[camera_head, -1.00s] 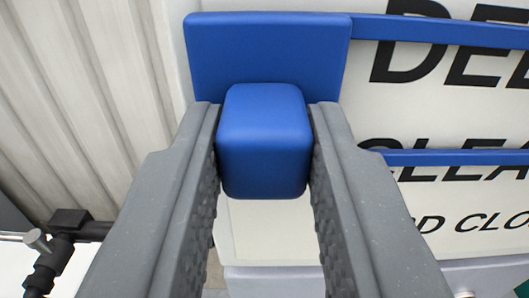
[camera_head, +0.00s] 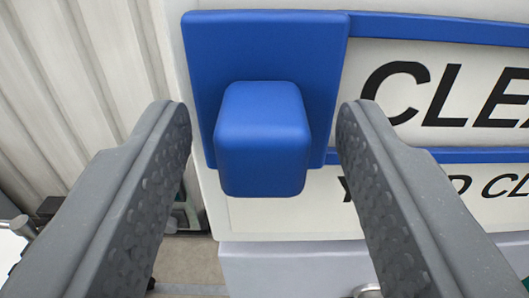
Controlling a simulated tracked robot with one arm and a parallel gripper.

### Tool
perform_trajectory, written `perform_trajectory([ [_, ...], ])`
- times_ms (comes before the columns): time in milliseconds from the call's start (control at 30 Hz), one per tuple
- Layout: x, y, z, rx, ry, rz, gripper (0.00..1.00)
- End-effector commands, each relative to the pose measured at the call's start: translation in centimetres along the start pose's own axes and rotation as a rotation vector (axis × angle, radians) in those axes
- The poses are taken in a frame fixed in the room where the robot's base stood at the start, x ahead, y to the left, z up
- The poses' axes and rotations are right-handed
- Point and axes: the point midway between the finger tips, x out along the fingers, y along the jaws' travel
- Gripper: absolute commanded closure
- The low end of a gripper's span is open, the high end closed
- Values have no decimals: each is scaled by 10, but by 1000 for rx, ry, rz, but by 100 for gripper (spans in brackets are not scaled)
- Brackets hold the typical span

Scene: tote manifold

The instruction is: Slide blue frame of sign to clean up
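The blue frame (camera_head: 265,45) is a plate with two blue bars running right across the white sign (camera_head: 290,218). The bars enclose black letters reading "CLEA", cut off at the right edge. A blue block-shaped knob (camera_head: 262,140) stands out from the plate. My gripper (camera_head: 265,110) is open, with one grey finger on each side of the knob. Gaps show between both fingers and the knob. Smaller lettering below the lower bar is partly hidden by my right finger.
A ribbed pale wall (camera_head: 70,80) is at the left. A black fitting with a grey rod (camera_head: 25,228) is low at the left, partly behind my left finger. A grey ledge (camera_head: 290,262) runs below the sign.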

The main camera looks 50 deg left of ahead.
Motion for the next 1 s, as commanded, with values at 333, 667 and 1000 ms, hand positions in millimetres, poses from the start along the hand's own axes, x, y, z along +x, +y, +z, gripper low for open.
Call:
perform_trajectory([
  [333,-10,0,1,-1,4,-1,55],
  [667,-40,0,0,-1,3,-1,55],
  [1000,-71,1,0,0,4,1,55],
])
